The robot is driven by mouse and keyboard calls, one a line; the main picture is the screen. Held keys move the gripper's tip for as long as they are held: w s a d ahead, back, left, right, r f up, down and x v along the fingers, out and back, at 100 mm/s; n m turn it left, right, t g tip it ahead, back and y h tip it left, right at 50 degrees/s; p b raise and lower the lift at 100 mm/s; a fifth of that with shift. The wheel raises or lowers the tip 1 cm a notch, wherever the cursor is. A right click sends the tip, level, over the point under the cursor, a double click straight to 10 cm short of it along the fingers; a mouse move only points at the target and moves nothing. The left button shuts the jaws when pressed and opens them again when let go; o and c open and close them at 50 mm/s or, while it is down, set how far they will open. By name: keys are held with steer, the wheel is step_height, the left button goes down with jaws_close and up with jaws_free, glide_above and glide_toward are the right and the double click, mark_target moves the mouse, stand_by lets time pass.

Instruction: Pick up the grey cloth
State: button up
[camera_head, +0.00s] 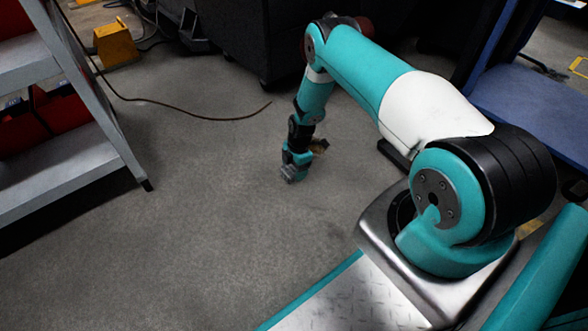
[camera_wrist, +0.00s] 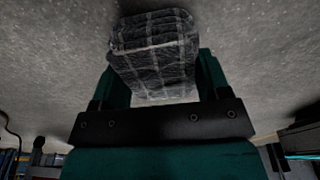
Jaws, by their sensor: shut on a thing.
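The grey cloth (camera_wrist: 153,48) is a folded, dark grey bundle with a pale check pattern. In the wrist view it sits between the two teal fingers of my gripper (camera_wrist: 160,75), which is shut on it from both sides. In the head view my gripper (camera_head: 294,160) points down over the floor, and the cloth shows as a small grey lump (camera_head: 288,174) at its tip. I cannot tell whether the cloth touches the floor or hangs just above it. The faces against the fingers are hidden.
A thin brown cable (camera_head: 190,117) lies on the floor behind my gripper. A dark wheeled cabinet (camera_head: 250,40) and a yellow block (camera_head: 115,43) are farther back. Floor in front is clear.

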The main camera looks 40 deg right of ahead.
step_height(320, 180, up, 19)
steer(key=p, duration=0.9)
steer(key=shift+p, duration=0.3)
steer(key=shift+o, duration=0.5)
steer(key=shift+f, duration=0.1)
